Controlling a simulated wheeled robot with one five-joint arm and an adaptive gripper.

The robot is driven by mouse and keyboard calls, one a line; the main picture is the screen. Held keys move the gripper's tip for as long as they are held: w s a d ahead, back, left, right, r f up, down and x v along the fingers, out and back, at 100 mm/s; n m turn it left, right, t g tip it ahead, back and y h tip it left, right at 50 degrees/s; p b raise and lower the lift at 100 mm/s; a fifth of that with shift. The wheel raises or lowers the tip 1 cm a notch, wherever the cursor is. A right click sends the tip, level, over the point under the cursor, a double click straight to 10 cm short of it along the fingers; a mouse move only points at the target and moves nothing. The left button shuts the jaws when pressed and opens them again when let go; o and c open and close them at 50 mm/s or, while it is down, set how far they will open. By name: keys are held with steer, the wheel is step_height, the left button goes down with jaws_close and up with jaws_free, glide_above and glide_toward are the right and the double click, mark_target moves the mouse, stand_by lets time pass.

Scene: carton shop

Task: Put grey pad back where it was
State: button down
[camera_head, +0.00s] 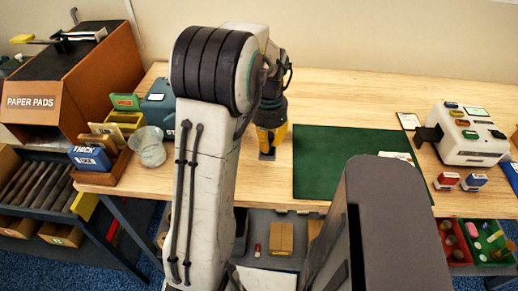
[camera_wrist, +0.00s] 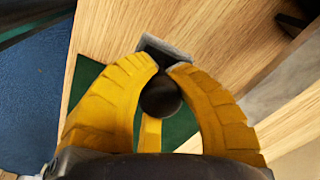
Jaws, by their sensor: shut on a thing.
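My gripper (camera_head: 269,143) has yellow fingers and is over the wooden table, left of the green mat. In the wrist view my gripper (camera_wrist: 169,64) is closed on a small flat grey piece, which looks like the grey pad (camera_wrist: 166,46), at its fingertips. The grey pad (camera_head: 267,155) also shows below the fingers in the head view. A dark round shape sits between the fingers; I cannot tell what it is. Whether the pad touches the table is unclear.
The green mat (camera_head: 330,180) lies right of my gripper. A white machine (camera_head: 467,138) and two small boxes (camera_head: 459,181) are at right. Bare table lies behind.

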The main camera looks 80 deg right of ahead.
steer(key=shift+w+d+f+p, duration=0.1)
steer(key=shift+w+f+p, duration=0.25)
steer(key=shift+w, duration=0.3)
steer(key=shift+w+f+p, duration=0.2)
steer(key=shift+w+f, duration=0.15)
steer(key=shift+w, duration=0.25)
steer(key=shift+f, duration=2.05)
steer(key=shift+f, duration=0.1)
steer(key=shift+f, duration=0.15)
steer(key=c, duration=1.2)
jaws_free()
step_height(320, 180, up, 13)
steer(key=shift+f, duration=0.2)
